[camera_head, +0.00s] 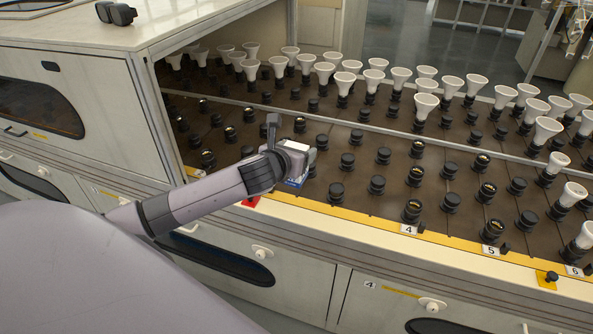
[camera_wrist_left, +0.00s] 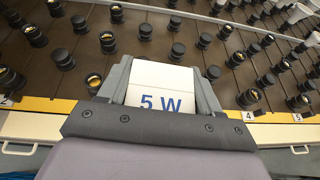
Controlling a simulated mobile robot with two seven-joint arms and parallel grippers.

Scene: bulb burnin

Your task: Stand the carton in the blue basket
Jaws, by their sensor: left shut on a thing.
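My left gripper (camera_head: 291,143) is shut on the carton, a small white box with blue markings. In the wrist view the carton (camera_wrist_left: 162,84) sits between the two grey fingers of the left gripper (camera_wrist_left: 166,82), with a blue "5 W" on the face towards the camera. In the head view the carton (camera_head: 297,148) is partly covered by the gripper. It is held near the front edge of the rack, by the dark sockets. No blue basket is in view. My right gripper is not in view.
A dark rack board (camera_head: 330,190) carries rows of black sockets, with white bulbs (camera_head: 400,78) in many back and right ones. A yellow strip (camera_head: 375,222) with numbers lines its front edge. A red piece (camera_head: 250,201) is near the strip. A cabinet (camera_head: 75,62) stands at left.

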